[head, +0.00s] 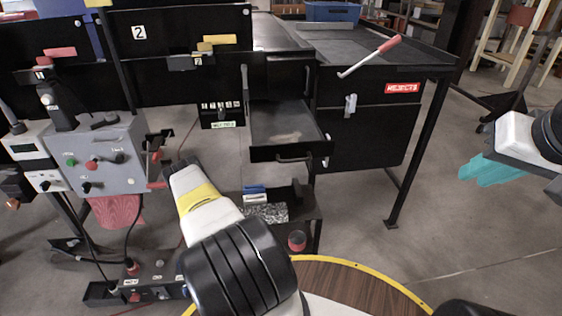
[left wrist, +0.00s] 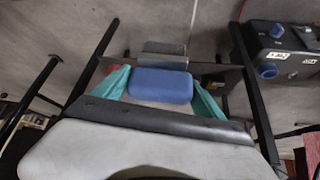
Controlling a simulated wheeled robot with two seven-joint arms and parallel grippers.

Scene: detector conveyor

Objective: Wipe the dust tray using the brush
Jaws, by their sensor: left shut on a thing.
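The dust tray (head: 270,122) is a pulled-out black drawer in the middle of the head view, with a pale dusty patch on its floor. In the left wrist view my left gripper (left wrist: 160,86) has its teal fingers shut on a blue block, which looks like the brush (left wrist: 160,85). A grey piece (left wrist: 165,52) shows just beyond it. In the head view my left arm rises from the bottom, left of and below the tray, and its fingertips are hidden. My right gripper (head: 490,170) is at the far right, seen side-on, with no object visible in it.
A low black stand (head: 308,212) beside my left arm carries a blue-and-white piece (head: 254,194) and a speckled patch. A grey control box (head: 105,155) stands left. A red-handled rod (head: 372,55) lies on the bench above the rejects cabinet (head: 385,125).

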